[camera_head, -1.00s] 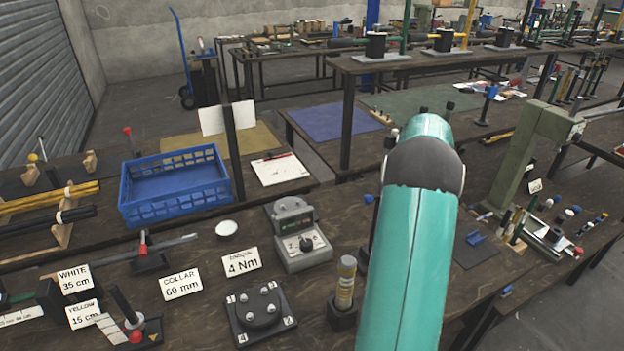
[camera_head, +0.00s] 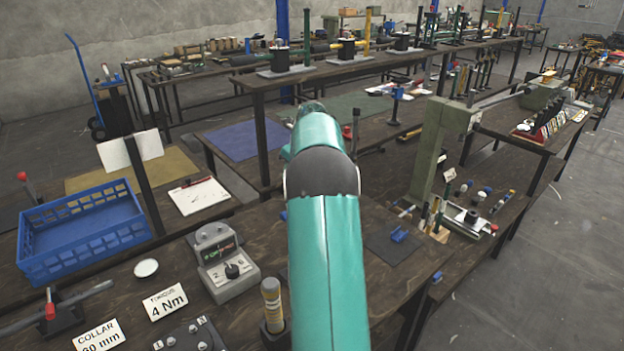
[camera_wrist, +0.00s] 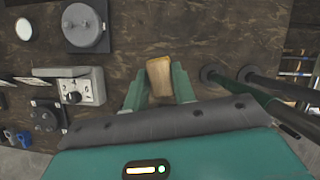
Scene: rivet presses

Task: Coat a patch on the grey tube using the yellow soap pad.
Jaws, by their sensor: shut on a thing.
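My gripper (camera_wrist: 159,72) shows in the wrist view, its two green fingers shut on a tan-yellow block, which looks like the yellow soap pad (camera_wrist: 160,79). The pad is held over a dark wooden bench top; its height above the wood is hard to tell. In the head view my teal arm hides the gripper and the pad. A grey bar (camera_head: 82,294) with a red-topped clamp lies at the lower left of the head view. I cannot tell whether it is the grey tube. Two dark rods (camera_wrist: 268,100) stand right of the gripper in the wrist view.
A blue crate (camera_head: 82,252) sits at the left of the bench. A grey torque box (camera_head: 222,262), a white dish (camera_head: 146,268) and a tan-topped cylinder (camera_head: 271,302) stand near my arm. A green press (camera_head: 432,150) stands to the right. Open floor lies far right.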

